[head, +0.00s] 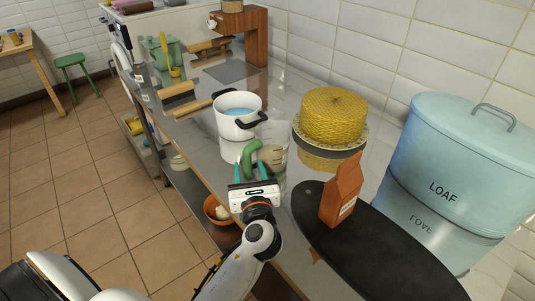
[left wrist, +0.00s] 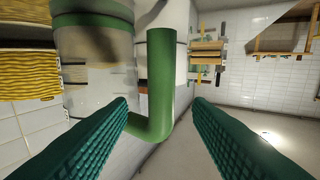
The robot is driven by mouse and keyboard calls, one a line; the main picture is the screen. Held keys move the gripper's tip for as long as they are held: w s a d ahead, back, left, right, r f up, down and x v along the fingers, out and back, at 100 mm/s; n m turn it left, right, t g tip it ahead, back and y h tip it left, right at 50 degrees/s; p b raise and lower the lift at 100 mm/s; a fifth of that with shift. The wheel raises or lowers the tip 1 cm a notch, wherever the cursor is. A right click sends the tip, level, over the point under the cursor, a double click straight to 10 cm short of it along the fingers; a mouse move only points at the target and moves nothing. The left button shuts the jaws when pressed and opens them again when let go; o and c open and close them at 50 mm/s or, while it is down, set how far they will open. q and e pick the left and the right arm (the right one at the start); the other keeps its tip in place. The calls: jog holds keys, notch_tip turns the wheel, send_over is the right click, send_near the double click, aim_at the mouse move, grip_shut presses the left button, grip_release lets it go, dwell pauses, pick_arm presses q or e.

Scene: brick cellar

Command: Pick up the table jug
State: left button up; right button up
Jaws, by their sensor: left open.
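The table jug (head: 274,157) is a clear, see-through vessel with a green handle, standing on the shiny metal counter. My left gripper (head: 251,169) is open, its two teal fingers pointing at the handle from the near side. In the left wrist view the green handle (left wrist: 161,85) shows between the open fingers (left wrist: 160,108), nearer the left finger. The jug body (left wrist: 95,45) is at upper left there, with a green rim. I cannot tell whether a finger touches the handle. My right gripper is not in view.
A white pot (head: 239,127) with blue contents stands just behind the jug. A yellow round cake-like thing (head: 333,114) is on a stand to the right. An orange-brown carton (head: 342,190) stands on a dark oval board (head: 390,250). A blue LOAF bin (head: 460,150) is far right.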

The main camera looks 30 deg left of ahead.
aim_at(248, 163)
pick_arm(q)
jog(key=x, duration=0.4)
jog(key=shift+a, duration=0.1)
grip_shut()
jog(key=shift+r, duration=0.15)
